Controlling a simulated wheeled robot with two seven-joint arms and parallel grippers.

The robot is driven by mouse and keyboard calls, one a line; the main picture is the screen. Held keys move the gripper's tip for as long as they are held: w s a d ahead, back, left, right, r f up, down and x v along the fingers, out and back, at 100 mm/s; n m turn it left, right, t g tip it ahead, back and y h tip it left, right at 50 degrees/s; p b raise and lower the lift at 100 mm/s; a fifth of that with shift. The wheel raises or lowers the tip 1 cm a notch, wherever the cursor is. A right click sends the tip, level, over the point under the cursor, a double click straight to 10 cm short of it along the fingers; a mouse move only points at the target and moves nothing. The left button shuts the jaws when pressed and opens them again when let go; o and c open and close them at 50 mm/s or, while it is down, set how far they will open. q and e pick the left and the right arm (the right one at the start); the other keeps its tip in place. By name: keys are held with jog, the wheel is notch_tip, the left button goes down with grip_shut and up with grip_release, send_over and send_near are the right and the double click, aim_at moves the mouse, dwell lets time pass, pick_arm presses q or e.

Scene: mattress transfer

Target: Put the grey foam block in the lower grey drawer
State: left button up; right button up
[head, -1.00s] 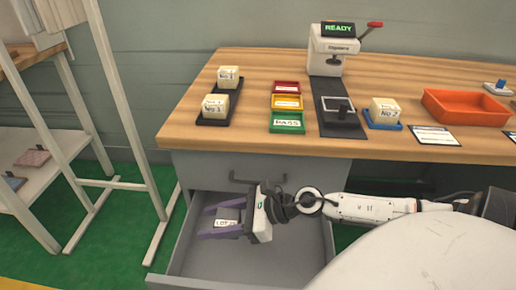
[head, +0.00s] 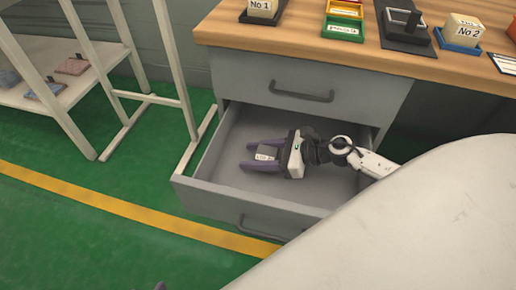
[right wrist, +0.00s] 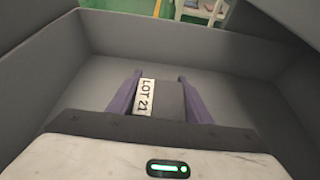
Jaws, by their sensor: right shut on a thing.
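The grey foam block (right wrist: 171,101), with a white "LOT 21" label, is between the purple fingers of my right gripper (right wrist: 160,98). The label and part of the block also show in the head view (head: 265,155). My right gripper (head: 264,157) is shut on the block, inside the outline of the open lower grey drawer (head: 228,195). I cannot tell whether the block touches the drawer floor. A small dark purple tip, apparently my left gripper (head: 160,286), just shows at the bottom edge; its jaws are hidden.
The upper drawer (head: 285,80) is closed, its handle above the open one. The wooden bench top (head: 300,38) holds trays and numbered blocks. A white rack (head: 85,85) with flat pads stands at left.

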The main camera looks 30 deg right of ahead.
aim_at(258, 149)
jog(key=w+d+b, duration=0.1)
jog(key=w+d, duration=0.2)
jog(key=shift+d, duration=0.15)
jog(key=shift+s+f+b, duration=0.2)
jog(key=shift+f+b, duration=0.15)
jog(key=shift+f, duration=0.2)
jog(key=shift+f, duration=0.1)
jog(key=shift+a+f+b, duration=0.15)
jog(key=shift+a+b, duration=0.05)
jog(key=shift+b, duration=0.1)
jog(key=o, duration=1.1)
jog(key=shift+c, duration=0.2)
